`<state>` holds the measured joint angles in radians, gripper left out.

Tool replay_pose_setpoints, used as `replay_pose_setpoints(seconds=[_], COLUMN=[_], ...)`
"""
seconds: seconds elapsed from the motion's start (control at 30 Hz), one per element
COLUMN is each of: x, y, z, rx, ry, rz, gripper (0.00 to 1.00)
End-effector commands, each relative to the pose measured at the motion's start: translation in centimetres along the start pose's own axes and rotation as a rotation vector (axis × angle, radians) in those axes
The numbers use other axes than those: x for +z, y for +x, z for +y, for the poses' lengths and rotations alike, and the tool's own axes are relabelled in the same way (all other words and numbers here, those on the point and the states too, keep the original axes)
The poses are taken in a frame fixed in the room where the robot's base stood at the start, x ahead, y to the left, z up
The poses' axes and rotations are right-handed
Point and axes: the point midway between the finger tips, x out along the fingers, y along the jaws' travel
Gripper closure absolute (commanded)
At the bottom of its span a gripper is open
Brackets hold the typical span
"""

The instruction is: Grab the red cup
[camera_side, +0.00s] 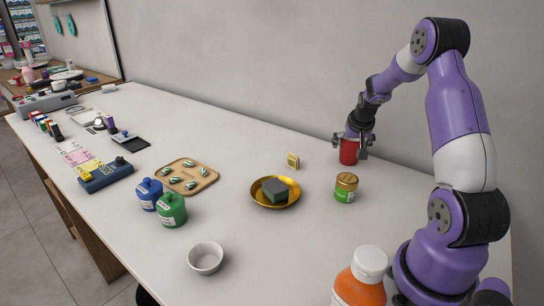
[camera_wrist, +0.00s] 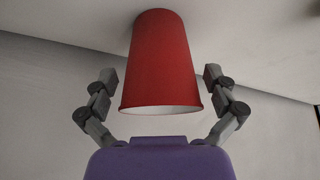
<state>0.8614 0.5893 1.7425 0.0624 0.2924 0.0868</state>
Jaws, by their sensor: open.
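The red cup (camera_side: 348,152) stands on the white counter near the back wall, at the right of the side view. In the wrist view the cup (camera_wrist: 160,62) fills the upper middle, with its pale rim towards my gripper. My gripper (camera_side: 357,141) is at the cup, with its fingers on both sides of it. In the wrist view the open fingers of my gripper (camera_wrist: 161,80) flank the cup, with a visible gap on each side. The cup's upper part is partly hidden by my gripper in the side view.
A jar with a green label (camera_side: 345,188) stands in front of the cup. A golden bowl with a dark sponge (camera_side: 262,199) and a small yellow item (camera_side: 293,161) lie to the left. An orange bottle (camera_side: 361,284) is near my base. Bare counter lies between them.

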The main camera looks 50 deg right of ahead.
Motion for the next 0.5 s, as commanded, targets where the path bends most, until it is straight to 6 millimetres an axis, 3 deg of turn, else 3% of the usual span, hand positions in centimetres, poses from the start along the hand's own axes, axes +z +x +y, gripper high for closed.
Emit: replay_pose_setpoints(seconds=[0.1, 0.33, 0.4, 0.5], x=[0.04, -0.01, -0.01, 0.0], y=[1.07, 1.18, 1.17, 1.16], z=[0.01, 0.0, 0.0, 0.0], rx=[0.0, 0.0, 0.0, 0.0], ry=[0.0, 0.0, 0.0, 0.0], rz=[0.0, 0.001, 0.001, 0.001], gripper=[0.0, 0.0, 0.21, 0.38])
